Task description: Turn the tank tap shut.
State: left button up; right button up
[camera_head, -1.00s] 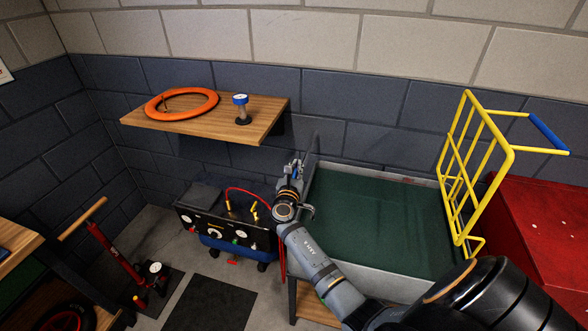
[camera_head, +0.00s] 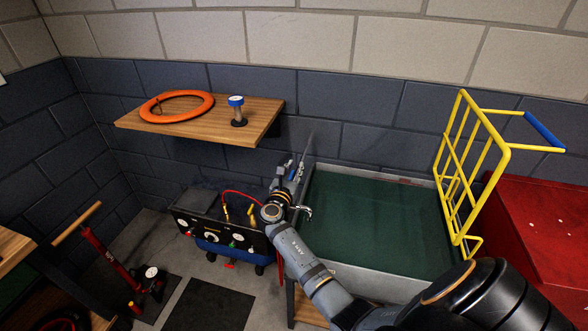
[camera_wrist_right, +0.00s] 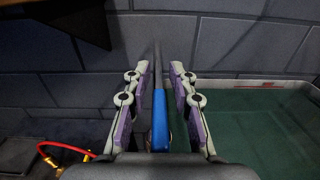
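The tank (camera_head: 318,236) is a grey basin with dark green water, right of centre in the head view; its rim and water show at the right of the right wrist view (camera_wrist_right: 285,130). In that view the tap's blue lever (camera_wrist_right: 160,115) points away from me, with a thin grey part beyond it. My right gripper (camera_wrist_right: 154,75) is open, with one finger on each side of the lever and visible gaps. In the head view my right gripper (camera_head: 290,173) is at the tank's left edge, partly covering the tap. My left gripper is out of view.
A compressor (camera_head: 214,232) with gauges and a red hose stands left of my right gripper. A wooden shelf (camera_head: 190,132) with an orange ring (camera_head: 198,97) is on the wall above. A yellow rack (camera_head: 457,170) stands at the tank's right.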

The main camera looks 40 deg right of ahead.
jog(key=shift+o, duration=0.2)
jog(key=v, duration=0.7)
jog(key=shift+s+a, duration=0.2)
jog(key=shift+a, duration=0.05)
